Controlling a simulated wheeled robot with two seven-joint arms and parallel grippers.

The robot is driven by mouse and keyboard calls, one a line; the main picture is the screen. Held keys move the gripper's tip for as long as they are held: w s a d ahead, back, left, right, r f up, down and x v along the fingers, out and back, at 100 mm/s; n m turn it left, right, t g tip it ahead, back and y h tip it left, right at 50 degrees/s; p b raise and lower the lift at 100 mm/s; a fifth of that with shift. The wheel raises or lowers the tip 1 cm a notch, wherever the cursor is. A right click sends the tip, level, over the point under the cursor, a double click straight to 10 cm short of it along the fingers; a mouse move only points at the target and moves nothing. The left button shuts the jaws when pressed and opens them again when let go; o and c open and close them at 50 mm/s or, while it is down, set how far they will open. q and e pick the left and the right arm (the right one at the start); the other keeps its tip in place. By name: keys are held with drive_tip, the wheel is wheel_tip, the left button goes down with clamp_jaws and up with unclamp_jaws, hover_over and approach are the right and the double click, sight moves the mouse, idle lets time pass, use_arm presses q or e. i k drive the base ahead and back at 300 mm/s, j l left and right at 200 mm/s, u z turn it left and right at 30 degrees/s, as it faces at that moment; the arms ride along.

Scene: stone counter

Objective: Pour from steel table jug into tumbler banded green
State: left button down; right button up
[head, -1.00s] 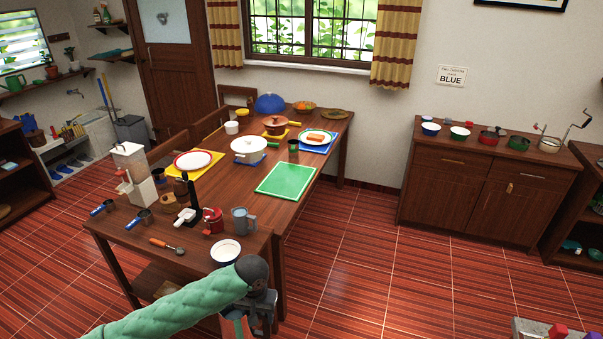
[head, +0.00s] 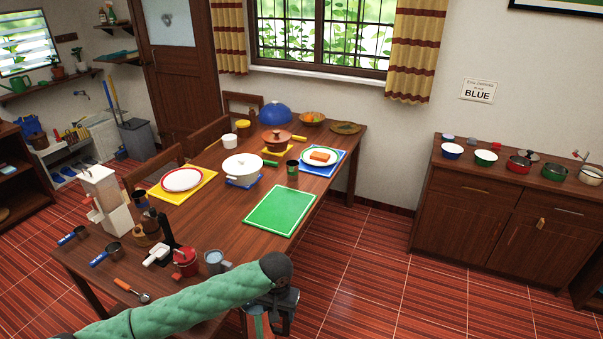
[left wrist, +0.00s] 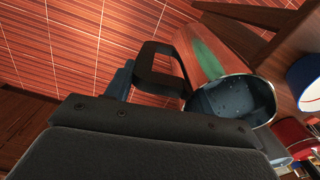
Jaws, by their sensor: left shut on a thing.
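The steel table jug (left wrist: 235,100) is in my left gripper (left wrist: 150,78), which is shut on its dark handle side. Its round mouth and shiny wall show in the left wrist view; the inside looks bluish and speckled, and I cannot tell how full it is. The tumbler banded green (head: 292,167) stands upright on the table, between the white pot and the plate, well beyond the gripper. My right gripper is not in view.
The table (head: 235,205) holds a green mat (head: 280,210), a white lidded pot (head: 242,165), a red canister (head: 186,262) and a grey-blue mug (head: 214,262). Floor right of the table is clear.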

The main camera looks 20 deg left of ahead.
sight(293, 171)
drive_tip(key=i+l, duration=0.2)
drive_tip(key=i, duration=0.35)
drive_tip(key=i+l, duration=0.2)
drive_tip(key=i, duration=0.35)
drive_tip(key=i+l, duration=0.2)
drive_tip(key=i, duration=0.4)
